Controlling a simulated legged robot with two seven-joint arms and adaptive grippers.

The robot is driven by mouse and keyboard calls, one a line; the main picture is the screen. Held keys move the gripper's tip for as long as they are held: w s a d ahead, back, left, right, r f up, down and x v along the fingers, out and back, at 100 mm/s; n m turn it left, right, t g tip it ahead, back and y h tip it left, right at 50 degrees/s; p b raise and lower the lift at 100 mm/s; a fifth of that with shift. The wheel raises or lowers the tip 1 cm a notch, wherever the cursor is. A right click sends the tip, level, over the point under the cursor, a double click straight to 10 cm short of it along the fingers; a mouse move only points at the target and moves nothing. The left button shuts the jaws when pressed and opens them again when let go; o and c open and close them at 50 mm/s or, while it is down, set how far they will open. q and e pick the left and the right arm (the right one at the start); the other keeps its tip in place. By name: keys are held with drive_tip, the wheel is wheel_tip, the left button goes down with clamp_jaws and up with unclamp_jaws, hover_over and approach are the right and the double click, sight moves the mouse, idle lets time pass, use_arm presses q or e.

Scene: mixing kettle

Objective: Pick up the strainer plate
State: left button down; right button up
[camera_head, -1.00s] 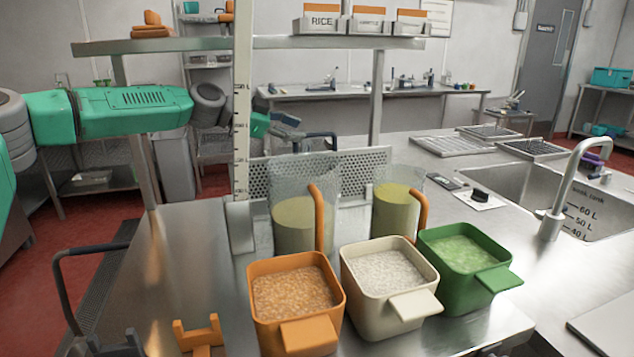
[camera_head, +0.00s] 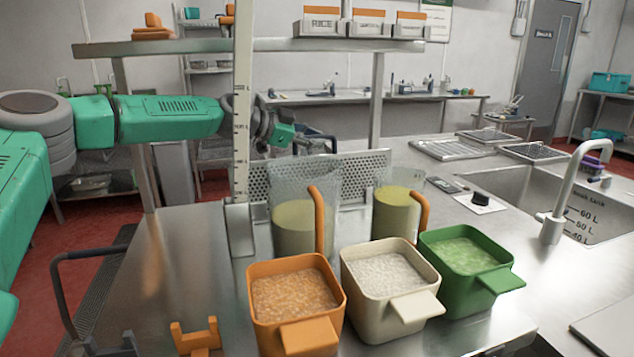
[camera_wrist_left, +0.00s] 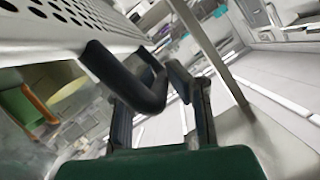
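My left gripper (camera_head: 300,143) is at the handle, partly hidden by the white measuring post in the head view. Its fingers (camera_wrist_left: 160,82) stand apart around the handle; I cannot tell whether they touch it. My right gripper is not in view.
Two jugs of yellowish liquid (camera_head: 298,228) (camera_head: 392,212) stand before the plate. The white post (camera_head: 241,120) rises beside my left forearm. Orange (camera_head: 296,285), cream (camera_head: 384,275) and green (camera_head: 460,255) tubs stand in front. A metal shelf (camera_head: 200,46) hangs above. A sink is right.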

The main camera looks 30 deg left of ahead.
use_arm(q)
drive_tip(key=shift+a+r, duration=0.1)
drive_tip(key=shift+r, duration=0.1)
